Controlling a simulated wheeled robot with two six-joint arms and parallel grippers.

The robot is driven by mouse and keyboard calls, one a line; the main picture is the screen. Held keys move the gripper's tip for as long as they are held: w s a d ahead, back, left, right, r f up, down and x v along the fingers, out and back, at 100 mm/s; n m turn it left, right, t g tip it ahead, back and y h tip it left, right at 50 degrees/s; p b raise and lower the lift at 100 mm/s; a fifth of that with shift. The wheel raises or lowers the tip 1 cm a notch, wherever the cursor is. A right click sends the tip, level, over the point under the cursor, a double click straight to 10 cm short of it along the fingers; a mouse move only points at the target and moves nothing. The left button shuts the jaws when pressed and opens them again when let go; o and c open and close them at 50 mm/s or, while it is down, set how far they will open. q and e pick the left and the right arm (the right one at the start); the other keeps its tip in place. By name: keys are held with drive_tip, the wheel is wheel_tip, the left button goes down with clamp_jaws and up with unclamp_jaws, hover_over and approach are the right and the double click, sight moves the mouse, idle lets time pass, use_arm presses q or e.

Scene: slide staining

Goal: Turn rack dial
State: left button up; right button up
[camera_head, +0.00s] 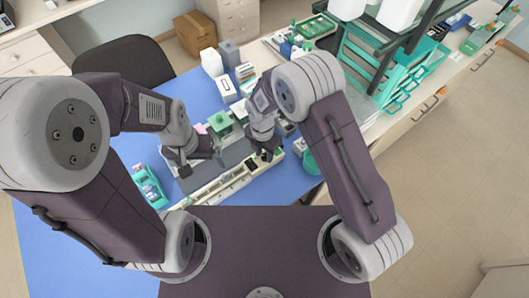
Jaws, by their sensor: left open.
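A long grey and cream staining station (237,180) lies on the blue bench mat in front of me. I cannot make out the rack dial; it is too small or hidden by my grippers. My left gripper (201,160) is open over the left part of the station. My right gripper (266,152) is over the right part of the station, pointing down. Its fingers are too small and dark to tell whether they are apart. A green block (220,122) stands behind the station, between the two grippers.
White bottles (212,62) and small boxes stand behind the station. A teal slide holder (149,186) lies on the blue mat (50,245) at the left. A teal shelf rack (365,68) rises at the back right. A dark chair (122,60) stands beyond the bench.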

sight(263, 155)
wheel_tip(263, 155, up, 9)
drive_tip(key=b, duration=0.1)
drive_tip(key=shift+w+a+b, duration=0.15)
drive_tip(key=shift+b, duration=0.15)
idle(0.4)
